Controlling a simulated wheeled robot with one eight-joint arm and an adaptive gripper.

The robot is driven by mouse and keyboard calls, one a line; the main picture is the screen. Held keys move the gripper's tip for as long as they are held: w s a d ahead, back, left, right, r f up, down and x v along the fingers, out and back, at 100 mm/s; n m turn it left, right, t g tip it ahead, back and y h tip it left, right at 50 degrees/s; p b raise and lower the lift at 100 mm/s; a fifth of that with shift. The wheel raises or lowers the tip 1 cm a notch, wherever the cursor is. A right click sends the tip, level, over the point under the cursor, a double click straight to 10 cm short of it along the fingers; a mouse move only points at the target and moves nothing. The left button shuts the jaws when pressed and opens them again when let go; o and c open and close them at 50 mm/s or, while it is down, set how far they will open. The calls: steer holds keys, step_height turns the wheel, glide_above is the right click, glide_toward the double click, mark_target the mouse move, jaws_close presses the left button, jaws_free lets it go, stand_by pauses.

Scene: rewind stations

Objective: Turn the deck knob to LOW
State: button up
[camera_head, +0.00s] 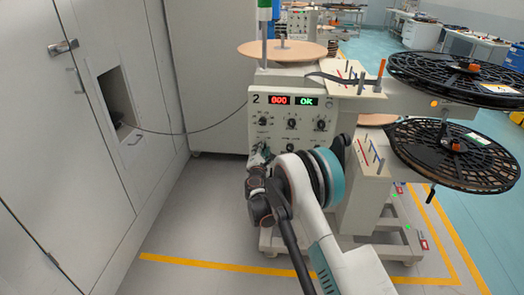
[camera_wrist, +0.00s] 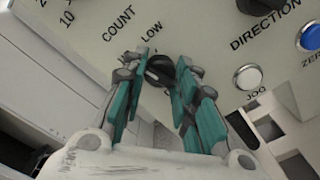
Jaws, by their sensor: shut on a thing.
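The deck knob (camera_wrist: 160,68) is a small black knob on the pale control panel (camera_wrist: 215,50). The word LOW is printed just above it in the wrist view. My gripper (camera_wrist: 163,75) has its teal-padded fingers on both sides of the knob and is shut on it. Its fingers cover part of the knob, and I cannot tell where the knob's mark points. In the head view my gripper (camera_head: 260,153) is at the lower left of the panel (camera_head: 310,120) of station 2, and the knob is hidden there.
Another black knob (camera_wrist: 262,5) sits by DIRECTION, with a white JOG button (camera_wrist: 248,77) and a blue button (camera_wrist: 310,38) to the right. Above the panel's knobs are a red 000 display (camera_head: 279,100) and a green OK display (camera_head: 307,100). Black reels (camera_head: 455,155) stand right; cabinets (camera_head: 60,130) line the left.

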steer(key=m, duration=0.8)
steer(key=shift+m, duration=0.4)
stand_by(0.4)
steer(key=o, duration=1.1)
steer(key=shift+d+f, duration=0.1)
steer(key=shift+s, duration=0.15)
steer(key=s, duration=1.1)
steer(key=shift+s+a, duration=0.25)
steer(key=shift+s, duration=0.1)
